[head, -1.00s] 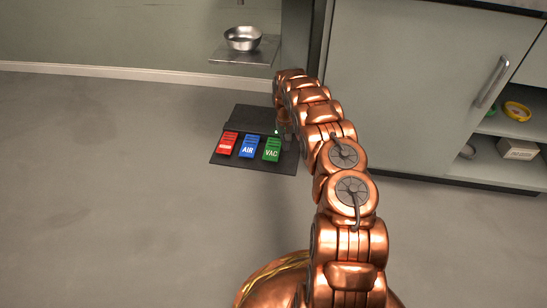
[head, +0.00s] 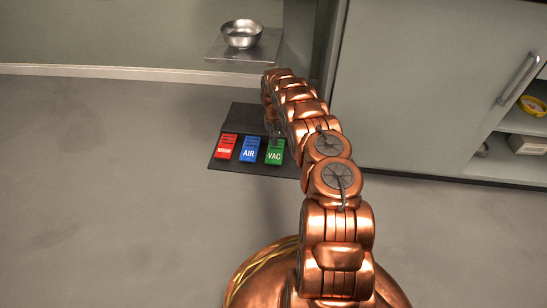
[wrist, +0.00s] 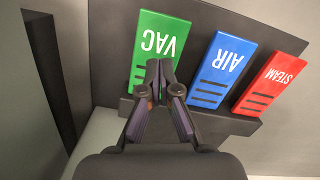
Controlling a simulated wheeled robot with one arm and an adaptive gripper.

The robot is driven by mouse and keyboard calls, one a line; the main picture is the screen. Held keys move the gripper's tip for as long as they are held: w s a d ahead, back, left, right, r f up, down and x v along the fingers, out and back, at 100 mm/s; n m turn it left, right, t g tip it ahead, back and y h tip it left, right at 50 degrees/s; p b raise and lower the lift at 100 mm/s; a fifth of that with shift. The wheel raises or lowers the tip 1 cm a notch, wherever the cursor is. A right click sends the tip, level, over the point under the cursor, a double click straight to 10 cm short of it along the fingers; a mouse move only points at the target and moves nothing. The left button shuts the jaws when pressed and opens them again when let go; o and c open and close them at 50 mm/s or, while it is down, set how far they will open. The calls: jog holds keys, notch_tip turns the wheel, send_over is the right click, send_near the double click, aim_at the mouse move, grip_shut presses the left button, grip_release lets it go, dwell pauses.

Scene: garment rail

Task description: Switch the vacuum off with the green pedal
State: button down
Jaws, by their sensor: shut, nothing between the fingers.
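The green pedal marked VAC (head: 274,153) is the rightmost of three pedals on a dark floor plate (head: 213,163) in the head view. It also shows in the wrist view (wrist: 158,42), at the left of the row. My gripper (wrist: 158,68) is shut and empty, with its fingertips over the ridged end of the green pedal in the wrist view. I cannot tell whether they touch it or whether it is pressed down. In the head view my arm reaches down to the pedal's far end and hides part of the plate.
The blue AIR pedal (head: 250,149) is beside the green one, and the red STEAM pedal (head: 226,147) is beyond it. A metal bowl (head: 242,33) stands on a low shelf (head: 263,48) behind. A grey cabinet (head: 420,90) stands on the right. Floor (head: 110,200) on the left is clear.

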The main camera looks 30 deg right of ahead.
aim_at(274, 157)
jog(key=shift+s+a+f+b, duration=0.15)
jog(key=shift+f+b, duration=0.75)
jog(key=shift+f, duration=0.8)
jog(key=shift+s+a+f+b, duration=0.15)
jog(key=shift+f+b, duration=0.75)
jog(key=shift+f, duration=0.75)
jog(key=shift+d, duration=0.1)
